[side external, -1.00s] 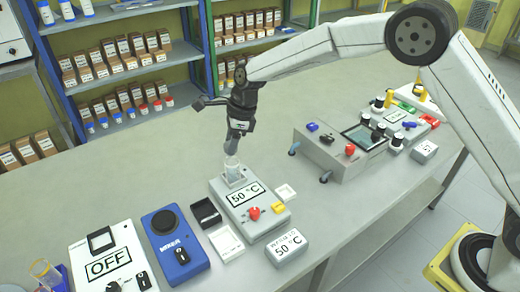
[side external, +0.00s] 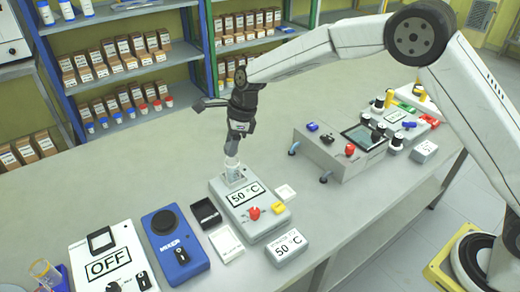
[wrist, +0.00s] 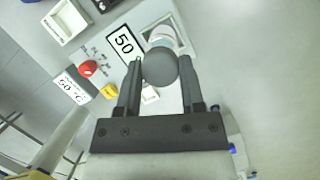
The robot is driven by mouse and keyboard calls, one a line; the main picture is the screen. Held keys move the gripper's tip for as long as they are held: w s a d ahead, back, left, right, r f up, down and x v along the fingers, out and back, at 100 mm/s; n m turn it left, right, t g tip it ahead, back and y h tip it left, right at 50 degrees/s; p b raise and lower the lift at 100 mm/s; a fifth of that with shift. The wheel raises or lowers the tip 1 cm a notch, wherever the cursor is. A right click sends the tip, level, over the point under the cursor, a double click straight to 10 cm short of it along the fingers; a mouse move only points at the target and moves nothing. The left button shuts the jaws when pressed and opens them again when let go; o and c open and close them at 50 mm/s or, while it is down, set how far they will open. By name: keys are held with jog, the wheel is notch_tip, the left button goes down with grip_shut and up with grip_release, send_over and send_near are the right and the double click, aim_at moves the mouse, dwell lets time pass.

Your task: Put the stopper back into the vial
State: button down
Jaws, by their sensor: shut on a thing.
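The stopper (wrist: 160,67) shows in the wrist view as a dark grey rounded top between my fingertips. My gripper (side external: 232,152) is shut on it and points down over the heater block marked 50 °C (side external: 248,207). The clear vial (side external: 235,177) stands upright in the square recess on top of the block. A pale band shows at the vial's mouth, directly below my fingers. In the wrist view the stopper covers part of the vial's mouth. I cannot tell how deep the stopper sits in it.
A blue mixer (side external: 174,243) and a white device marked OFF (side external: 112,262) stand to the left. A loose 50 °C label block (side external: 286,248) lies in front. A grey device with a screen (side external: 342,150) stands to the right. The bench behind the vial is clear.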

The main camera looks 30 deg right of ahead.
jog(key=shift+f, duration=1.35)
dwell(1.4)
grip_release()
dwell(0.4)
jog(key=shift+r, duration=0.1)
jog(key=shift+r, duration=3.45)
